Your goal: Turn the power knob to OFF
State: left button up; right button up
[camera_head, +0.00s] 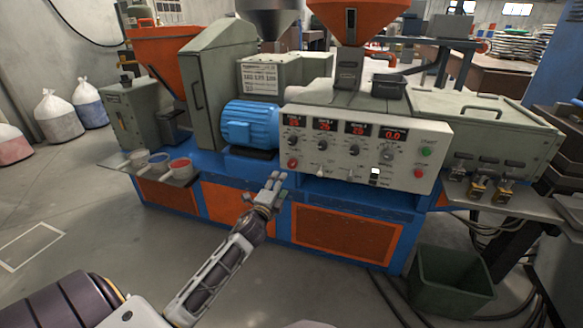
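The control panel (345,145) is a pale face on the front of the machine, with red number displays along its top and a row of dark knobs below. A larger dial-like knob (386,154) sits at the right of that row. The knob labels are too small to read, so I cannot tell which one is the power knob or its setting. My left gripper (277,178) is in front of the machine, just left of and below the panel. Its fingers are apart and it appears empty, not touching any knob. My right gripper is not in view.
A green button (427,152) and red buttons are on the panel. A blue motor (250,125) stands left of it. A ledge with small cups (180,167) projects at left. A dark green bin (450,283) and cables lie on the floor at right.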

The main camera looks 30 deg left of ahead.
pick_arm(q)
jog(key=shift+w, duration=0.1)
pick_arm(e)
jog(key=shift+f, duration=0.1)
pick_arm(q)
jog(key=b, duration=0.2)
send_near(291, 165)
jog(key=shift+d+x, duration=0.35)
jog(key=shift+x, duration=1.2)
jog(key=shift+a+b+x, duration=0.2)
jog(key=shift+b+x, duration=0.4)
jog(key=shift+x, duration=1.6)
jog(key=shift+w+a+f, duration=0.15)
jog(key=shift+w+a, duration=0.05)
jog(key=shift+w, duration=0.3)
jog(key=shift+w+a+b, duration=0.15)
jog(key=shift+w+b, duration=0.2)
jog(key=shift+w, duration=0.25)
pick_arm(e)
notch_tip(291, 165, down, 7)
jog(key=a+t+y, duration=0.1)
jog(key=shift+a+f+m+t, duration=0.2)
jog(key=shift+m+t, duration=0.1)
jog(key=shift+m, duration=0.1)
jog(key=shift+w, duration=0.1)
pick_arm(q)
jog(key=shift+c, duration=0.2)
